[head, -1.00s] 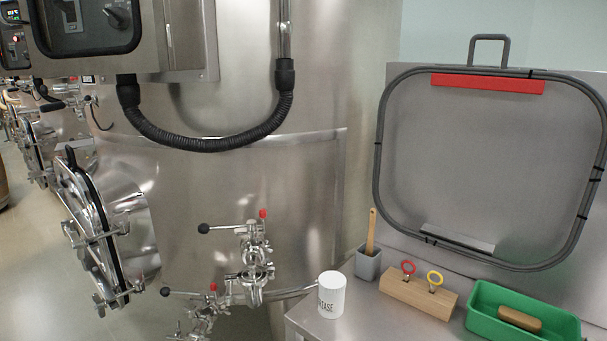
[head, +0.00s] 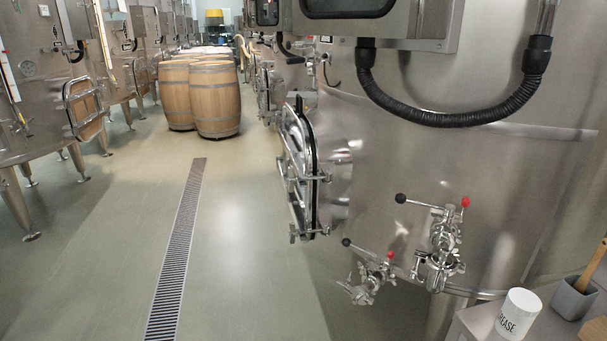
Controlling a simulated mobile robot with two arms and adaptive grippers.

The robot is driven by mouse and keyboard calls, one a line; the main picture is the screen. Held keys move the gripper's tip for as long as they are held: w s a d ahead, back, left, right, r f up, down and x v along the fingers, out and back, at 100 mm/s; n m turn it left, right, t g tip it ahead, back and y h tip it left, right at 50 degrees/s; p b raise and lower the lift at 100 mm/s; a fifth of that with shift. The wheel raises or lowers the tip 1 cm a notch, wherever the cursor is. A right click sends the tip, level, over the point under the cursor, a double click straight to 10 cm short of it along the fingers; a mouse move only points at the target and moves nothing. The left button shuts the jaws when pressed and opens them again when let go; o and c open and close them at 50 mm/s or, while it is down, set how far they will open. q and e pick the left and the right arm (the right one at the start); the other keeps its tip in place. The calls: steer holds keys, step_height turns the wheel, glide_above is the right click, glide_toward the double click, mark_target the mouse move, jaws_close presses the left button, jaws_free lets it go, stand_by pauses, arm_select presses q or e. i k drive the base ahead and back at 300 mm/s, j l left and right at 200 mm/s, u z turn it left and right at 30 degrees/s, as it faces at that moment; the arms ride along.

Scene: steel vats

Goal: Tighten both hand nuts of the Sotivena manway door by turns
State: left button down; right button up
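A manway door (head: 297,170) stands on the near steel vat (head: 400,160), right of the middle in the head view. I see it almost edge-on, with a dark gasket line and steel clamp hardware along its edge. Small hand-nut-like fittings show at its upper clamp (head: 325,178) and lower clamp (head: 322,233); how tight they are I cannot tell. I cannot read any name on this vat. Neither of my grippers is in view.
Two valves with black-knobbed levers, an upper one (head: 445,235) and a lower one (head: 370,275), jut from the vat. A steel bench with a white grease tin (head: 517,314) and a grey holder (head: 575,298) is at lower right. Open floor with a drain grate (head: 180,245) lies left; barrels (head: 215,100) stand behind.

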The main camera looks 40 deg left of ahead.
mark_target(294, 231)
steer(key=u, duration=1.3)
